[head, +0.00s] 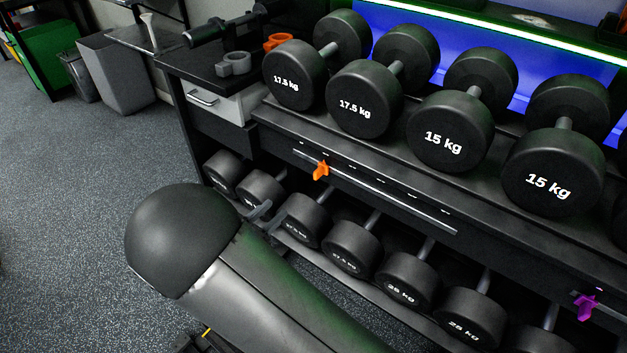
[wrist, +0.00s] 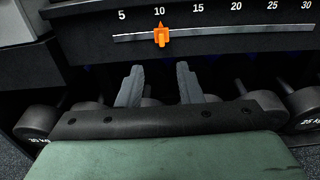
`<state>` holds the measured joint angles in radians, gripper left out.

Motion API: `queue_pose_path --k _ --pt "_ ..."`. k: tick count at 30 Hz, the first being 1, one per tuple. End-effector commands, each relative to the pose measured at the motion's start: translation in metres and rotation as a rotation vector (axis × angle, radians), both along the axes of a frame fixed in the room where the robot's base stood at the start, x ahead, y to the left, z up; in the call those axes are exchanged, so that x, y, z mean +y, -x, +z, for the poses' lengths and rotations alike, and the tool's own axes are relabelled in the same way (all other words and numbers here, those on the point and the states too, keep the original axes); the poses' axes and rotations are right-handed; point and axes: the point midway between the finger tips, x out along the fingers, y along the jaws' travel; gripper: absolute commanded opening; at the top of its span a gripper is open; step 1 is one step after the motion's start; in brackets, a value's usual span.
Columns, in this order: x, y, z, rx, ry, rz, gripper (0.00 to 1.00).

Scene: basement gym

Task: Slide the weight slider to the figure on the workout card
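The weight slider is an orange knob (head: 321,170) on a slotted track (head: 410,209) along the rack's front edge. In the wrist view the orange slider (wrist: 161,34) sits at the 10 mark of a scale (wrist: 215,12) running from 5 to 30. My gripper (wrist: 157,77) is open and empty, its two grey fingers apart just below the slider, not touching it. In the head view my gripper (head: 262,217) is left of and below the slider. I cannot make out a workout card in either view.
Dumbbells marked 17.5 kg (head: 355,107) and 15 kg (head: 443,143) line the upper shelf. More dumbbells (head: 402,285) fill the lower shelf, close to my arm. A purple knob (head: 586,306) is on the rack front at far right. Open floor (head: 80,210) lies left.

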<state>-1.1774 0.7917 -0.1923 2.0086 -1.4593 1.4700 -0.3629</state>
Motion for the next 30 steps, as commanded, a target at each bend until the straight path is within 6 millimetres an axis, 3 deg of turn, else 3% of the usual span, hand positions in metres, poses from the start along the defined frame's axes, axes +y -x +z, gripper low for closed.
queue_pose_path --k 18,24,30 --pt "-0.075 -0.106 -0.001 0.0 -0.004 -0.007 0.33" --pt "-0.089 -0.127 0.0 0.001 -0.003 -0.006 0.33" --pt "-0.093 -0.133 0.001 0.001 -0.003 -0.004 0.33"
